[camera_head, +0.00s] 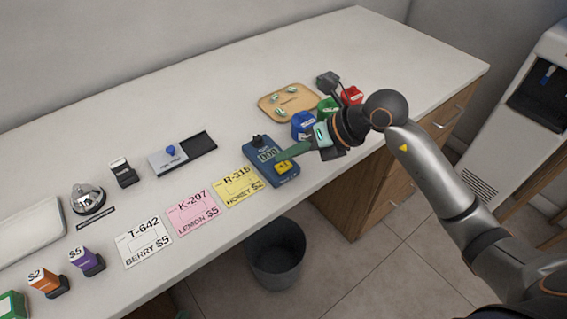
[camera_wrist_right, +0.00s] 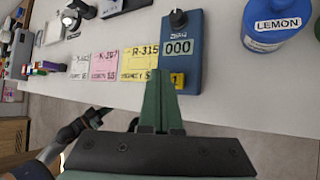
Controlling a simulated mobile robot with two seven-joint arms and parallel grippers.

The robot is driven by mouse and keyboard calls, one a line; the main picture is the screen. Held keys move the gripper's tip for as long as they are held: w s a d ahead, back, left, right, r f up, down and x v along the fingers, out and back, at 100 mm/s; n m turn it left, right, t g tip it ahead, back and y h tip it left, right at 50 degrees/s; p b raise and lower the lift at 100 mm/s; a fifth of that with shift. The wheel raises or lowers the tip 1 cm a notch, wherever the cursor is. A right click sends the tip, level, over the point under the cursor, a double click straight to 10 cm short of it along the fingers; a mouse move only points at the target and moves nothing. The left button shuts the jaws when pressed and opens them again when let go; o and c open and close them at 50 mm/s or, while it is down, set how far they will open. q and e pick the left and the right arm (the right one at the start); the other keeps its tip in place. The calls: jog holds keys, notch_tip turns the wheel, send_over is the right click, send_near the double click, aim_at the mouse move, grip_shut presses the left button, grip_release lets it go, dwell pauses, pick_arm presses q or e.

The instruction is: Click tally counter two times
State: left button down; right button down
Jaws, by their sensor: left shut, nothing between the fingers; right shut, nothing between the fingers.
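The tally counter (camera_head: 265,157) is a blue box with a black knob, lying near the counter's front edge.
Yellow, pink and white price cards lie left of the box, with a bell (camera_head: 88,198) and a stamp pad beyond. A blue LEMON container (camera_wrist_right: 272,25) stands close on the right. A wooden tray (camera_head: 284,103) lies behind. A bin (camera_head: 276,252) stands on the floor.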

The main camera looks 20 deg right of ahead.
dwell(0.7)
jog(key=shift+f+b, duration=0.35)
jog(key=shift+f, duration=0.1)
jog(key=shift+f+b, duration=0.35)
jog(key=shift+f, duration=0.1)
dwell(0.4)
jog(key=shift+r, duration=0.1)
jog(key=shift+r+p, duration=0.7)
jog(key=shift+r, duration=0.1)
notch_tip(320, 180, up, 5)
jog(key=p, duration=0.4)
dwell(2.6)
